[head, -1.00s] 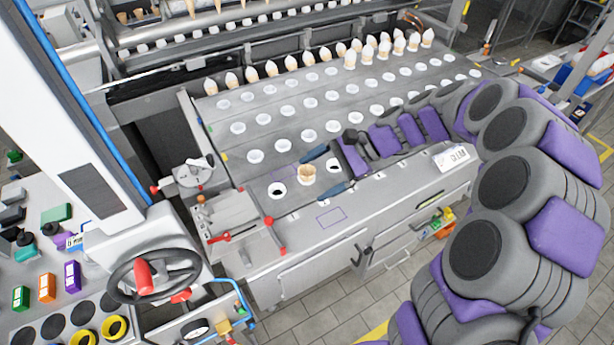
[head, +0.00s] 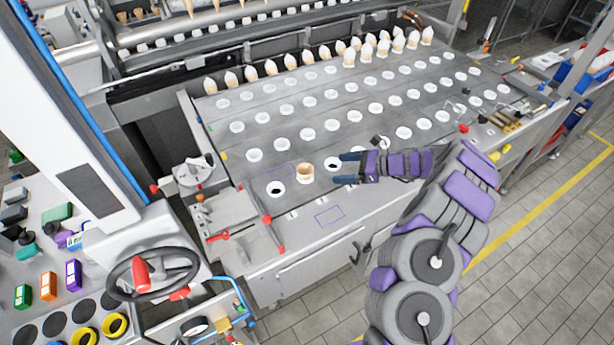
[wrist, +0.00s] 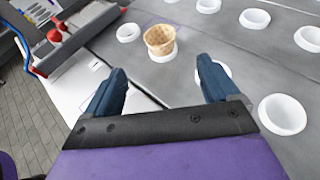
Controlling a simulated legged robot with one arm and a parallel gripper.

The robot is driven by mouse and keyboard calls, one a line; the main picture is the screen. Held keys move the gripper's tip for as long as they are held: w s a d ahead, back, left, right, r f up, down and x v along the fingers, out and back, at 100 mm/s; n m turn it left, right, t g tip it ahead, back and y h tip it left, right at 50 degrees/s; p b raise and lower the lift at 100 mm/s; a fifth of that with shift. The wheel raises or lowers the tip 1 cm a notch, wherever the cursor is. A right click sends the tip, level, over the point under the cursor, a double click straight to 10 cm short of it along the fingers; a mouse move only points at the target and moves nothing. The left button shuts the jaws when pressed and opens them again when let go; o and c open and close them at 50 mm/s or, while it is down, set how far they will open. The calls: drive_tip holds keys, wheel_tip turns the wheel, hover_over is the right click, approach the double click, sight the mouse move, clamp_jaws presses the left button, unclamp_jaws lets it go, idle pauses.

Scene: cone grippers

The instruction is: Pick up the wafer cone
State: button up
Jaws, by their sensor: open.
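The wafer cone (head: 305,172) is light brown and stands upright in a white holder near the front edge of the grey holder plate. In the wrist view the cone (wrist: 160,39) is a woven-looking open cup, ahead of the gap between my fingers and left of its middle. My gripper (head: 347,169) is open and empty, to the right of the cone and apart from it. In the wrist view my gripper (wrist: 160,82) shows two dark blue fingers spread wide, with a white holder partly hidden behind the right finger.
The holder plate (head: 225,150) carries rows of empty white holders (head: 254,155) around the cone. A row of filled white-topped cones (head: 271,68) stands at the back. A grey box with red knobs (head: 228,215) is at the front left. A steering wheel (head: 153,275) stands nearer.

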drive_tip(key=b, duration=0.1)
approach(301, 171)
drive_tip(key=a+f, duration=0.1)
drive_tip(key=w+a+f, duration=0.1)
drive_tip(key=a+f, duration=0.1)
drive_tip(key=a, duration=0.1)
drive_tip(key=shift+w, duration=0.3)
drive_tip(key=shift+w+b+x, duration=0.2)
drive_tip(key=shift+b+x, duration=0.55)
drive_tip(key=shift+x, duration=2.15)
drive_tip(key=shift+a+f, duration=0.15)
drive_tip(key=shift+a, duration=0.1)
drive_tip(key=shift+d, duration=0.3)
drive_tip(key=c, duration=0.4)
drive_tip(key=shift+c, duration=1.4)
